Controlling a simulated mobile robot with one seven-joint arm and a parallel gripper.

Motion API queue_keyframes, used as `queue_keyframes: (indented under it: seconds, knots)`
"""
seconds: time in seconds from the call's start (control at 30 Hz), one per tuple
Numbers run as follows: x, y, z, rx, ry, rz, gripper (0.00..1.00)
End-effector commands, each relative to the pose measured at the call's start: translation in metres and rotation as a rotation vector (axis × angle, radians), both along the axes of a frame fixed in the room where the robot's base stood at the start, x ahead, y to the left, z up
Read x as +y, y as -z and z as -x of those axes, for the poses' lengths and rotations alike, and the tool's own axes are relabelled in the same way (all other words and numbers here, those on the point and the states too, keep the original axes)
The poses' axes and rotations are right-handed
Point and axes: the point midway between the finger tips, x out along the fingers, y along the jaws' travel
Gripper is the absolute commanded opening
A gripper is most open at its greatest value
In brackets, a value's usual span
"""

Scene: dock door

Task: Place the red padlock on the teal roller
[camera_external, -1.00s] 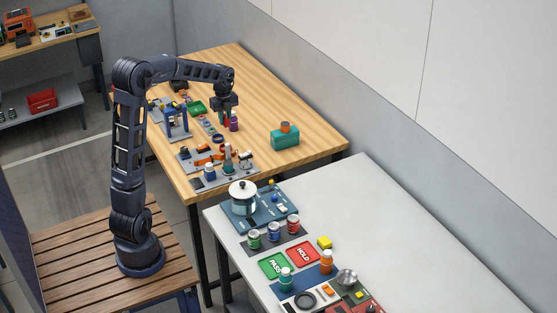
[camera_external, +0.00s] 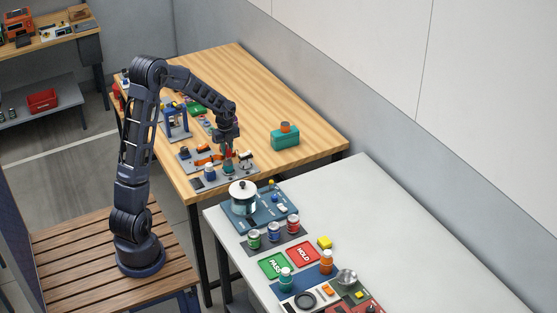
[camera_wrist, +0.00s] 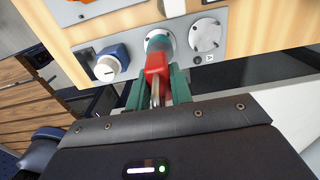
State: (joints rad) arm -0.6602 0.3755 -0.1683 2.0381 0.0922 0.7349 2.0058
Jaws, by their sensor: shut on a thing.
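My gripper (camera_wrist: 157,88) is shut on the red padlock (camera_wrist: 157,65). Its shackle points back between the teal fingers and its red body points outward. A teal upright piece, which looks like the teal roller (camera_wrist: 157,40), stands on the grey board just beyond the padlock in the wrist view. In the outside view my gripper (camera_external: 228,152) is low over the grey board on the wooden table, with the teal roller (camera_external: 228,168) beneath it. The padlock hides part of the roller, and I cannot tell whether they touch.
The grey board (camera_wrist: 230,55) also carries a blue-and-white knob (camera_wrist: 108,67) to the left and a pale disc (camera_wrist: 206,36) to the right. A teal block (camera_external: 285,141) stands farther right on the wooden table. The table's right-hand far area is clear.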

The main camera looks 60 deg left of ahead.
Motion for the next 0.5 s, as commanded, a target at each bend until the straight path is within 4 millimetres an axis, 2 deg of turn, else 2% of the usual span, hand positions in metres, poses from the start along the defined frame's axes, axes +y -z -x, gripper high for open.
queue_keyframes:
  seconds: [0.3, 0.5]
  knots:
    - [0.0, 0.036, 0.0, 0.002, 0.001, 0.001, 0.0]
    - [0.0, 0.042, 0.0, -0.001, 0.001, -0.001, 0.0]
